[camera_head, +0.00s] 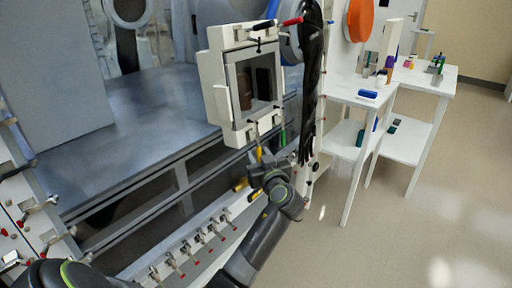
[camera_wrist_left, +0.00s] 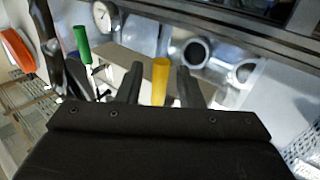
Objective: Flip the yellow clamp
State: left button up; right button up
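The yellow clamp handle (camera_head: 258,152) is at the lower edge of the white square port frame (camera_head: 217,103). My left gripper (camera_head: 263,163) is just below it. In the left wrist view the yellow clamp (camera_wrist_left: 160,78) stands upright between the two spread fingers of my left gripper (camera_wrist_left: 160,86), with a visible gap on each side. The fingers look open and not closed on the handle. The clamp's base is hidden behind the gripper body. My right gripper is not in view.
A green clamp handle (camera_wrist_left: 81,42) stands left of the yellow one. A black hanging glove (camera_head: 311,80) is to the right. White tables (camera_head: 352,92) stand farther right, with clear floor in front.

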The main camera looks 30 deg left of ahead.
pick_arm(q)
jog(key=shift+w+a, duration=0.1)
jog(key=shift+c, duration=0.6)
grip_shut()
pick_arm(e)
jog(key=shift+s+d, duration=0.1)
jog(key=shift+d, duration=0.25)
pick_arm(q)
jog(key=shift+r, duration=0.1)
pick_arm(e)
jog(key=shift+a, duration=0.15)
